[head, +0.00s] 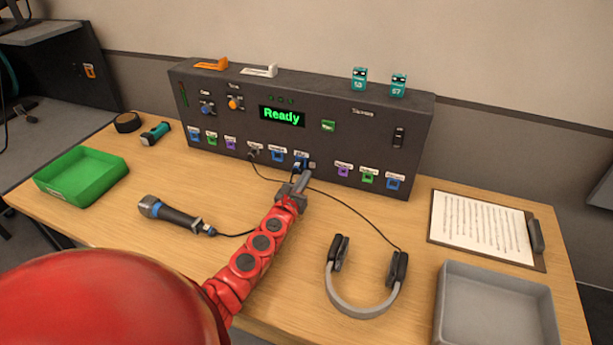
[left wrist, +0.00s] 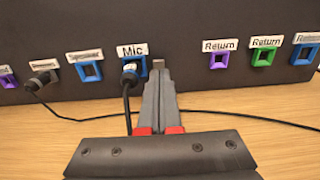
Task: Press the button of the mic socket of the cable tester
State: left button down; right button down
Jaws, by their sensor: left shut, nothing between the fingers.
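The dark cable tester (head: 225,115) stands at the back of the desk, its display (head: 281,116) reading "Ready" in green. In the left wrist view the blue mic socket (left wrist: 142,66) sits under a "Mic" label and has a cable plug (left wrist: 129,71) in it. A small grey button (left wrist: 159,63) is just right of that socket; it also shows in the head view (head: 312,165). My left gripper (left wrist: 158,76) is shut and empty, its tips just below and in front of the button. I cannot tell whether they touch it. My right gripper is not in view.
A microphone (head: 170,213) lies on the desk with its cable running toward the tester. A headset (head: 362,303) lies at the front, cabled to another socket. A green tray (head: 82,190), a clipboard (head: 480,226) and a grey tray (head: 495,275) stand at the sides.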

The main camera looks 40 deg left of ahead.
pick_arm(q)
jog(key=v, duration=0.9)
jog(key=shift+a, duration=0.1)
jog(key=shift+s+f+p, duration=0.1)
jog(key=shift+s+p, duration=0.2)
jog(key=shift+s, duration=0.05)
jog(key=shift+s+f, duration=0.15)
